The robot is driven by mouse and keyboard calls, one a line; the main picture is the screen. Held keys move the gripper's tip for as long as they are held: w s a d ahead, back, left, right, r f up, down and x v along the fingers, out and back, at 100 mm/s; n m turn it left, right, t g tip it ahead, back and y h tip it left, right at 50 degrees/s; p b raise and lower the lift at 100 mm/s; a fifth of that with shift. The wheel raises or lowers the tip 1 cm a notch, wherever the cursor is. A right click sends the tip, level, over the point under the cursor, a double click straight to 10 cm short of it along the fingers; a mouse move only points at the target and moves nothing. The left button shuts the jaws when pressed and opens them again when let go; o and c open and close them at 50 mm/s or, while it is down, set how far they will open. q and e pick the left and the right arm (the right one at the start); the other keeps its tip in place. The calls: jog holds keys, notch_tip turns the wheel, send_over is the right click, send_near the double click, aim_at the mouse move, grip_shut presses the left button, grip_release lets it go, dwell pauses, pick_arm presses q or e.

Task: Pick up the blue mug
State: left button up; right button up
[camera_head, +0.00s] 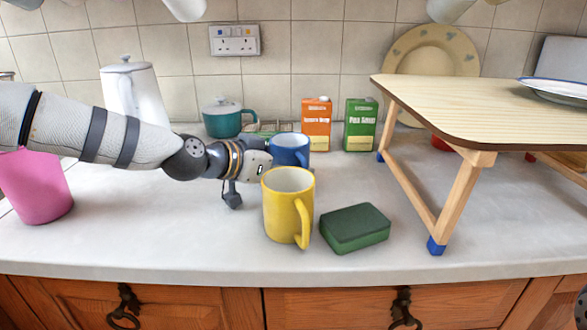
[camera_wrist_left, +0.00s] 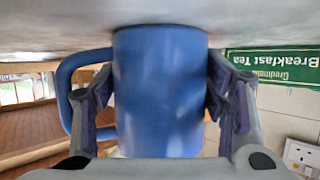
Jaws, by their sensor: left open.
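The blue mug (camera_head: 289,149) stands upright on the counter, partly hidden behind the yellow mug (camera_head: 287,205) in the head view. My left gripper (camera_head: 250,183) reaches in from the left, beside the blue mug. In the left wrist view, which is upside down, the blue mug (camera_wrist_left: 160,90) fills the space between the fingers of my open left gripper (camera_wrist_left: 158,98). The mug's handle is on the left, by the left finger. Whether either finger touches the mug is unclear.
The yellow mug stands close in front of the blue one, with a green sponge (camera_head: 354,229) to its right. A teal pot (camera_head: 222,121) and two cartons (camera_head: 317,124) are behind. A small raised table (camera_head: 480,112) is on the right, a pink container (camera_head: 36,190) on the left.

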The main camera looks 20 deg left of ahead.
pick_arm(q)
jog(key=shift+w+d, duration=0.1)
jog(key=shift+w, duration=0.05)
jog(key=shift+r, duration=0.1)
jog(key=c, duration=1.1)
jog(key=shift+o, duration=0.2)
jog(key=shift+r, duration=0.1)
